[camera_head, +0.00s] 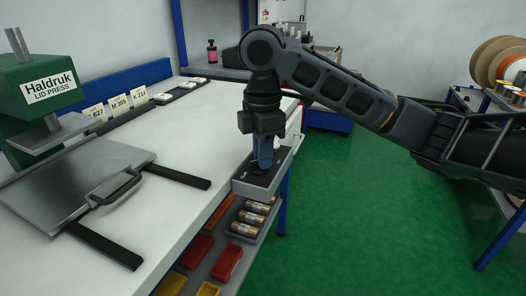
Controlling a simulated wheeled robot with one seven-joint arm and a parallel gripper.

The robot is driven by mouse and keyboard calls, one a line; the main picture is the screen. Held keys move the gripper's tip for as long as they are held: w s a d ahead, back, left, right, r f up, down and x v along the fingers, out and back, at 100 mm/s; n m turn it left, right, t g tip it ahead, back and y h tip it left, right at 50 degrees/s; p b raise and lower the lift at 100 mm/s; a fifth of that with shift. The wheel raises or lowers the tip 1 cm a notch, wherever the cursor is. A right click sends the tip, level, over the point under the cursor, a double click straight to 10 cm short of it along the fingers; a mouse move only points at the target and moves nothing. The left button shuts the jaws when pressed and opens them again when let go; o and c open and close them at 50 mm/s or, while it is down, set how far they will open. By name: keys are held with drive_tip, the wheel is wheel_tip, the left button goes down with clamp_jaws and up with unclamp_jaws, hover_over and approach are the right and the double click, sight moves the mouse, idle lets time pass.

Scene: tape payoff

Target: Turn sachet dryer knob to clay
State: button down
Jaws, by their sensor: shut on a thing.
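My gripper (264,150) points straight down over a small grey control box (248,188) at the right edge of the white bench. It is shut on the knob (258,169) on top of the box, and the fingers and the gripper body hide most of that knob. Small white markings show on the dark top of the box, too small to read. The direction in which the knob points cannot be told.
A green lid press (38,98) stands at the left of the bench (185,165), with a metal plate (75,185) on dark rails. Number cards (117,103) stand at the back. Bins and rolls (250,222) sit on a shelf below.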

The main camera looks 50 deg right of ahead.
idle(0.3)
drive_tip(key=c, duration=1.2)
unclamp_jaws()
drive_tip(key=shift+r, duration=0.15)
wheel_tip(320, 180, up, 8)
drive_tip(key=shift+f+p, duration=0.25)
drive_tip(key=shift+p, duration=0.7)
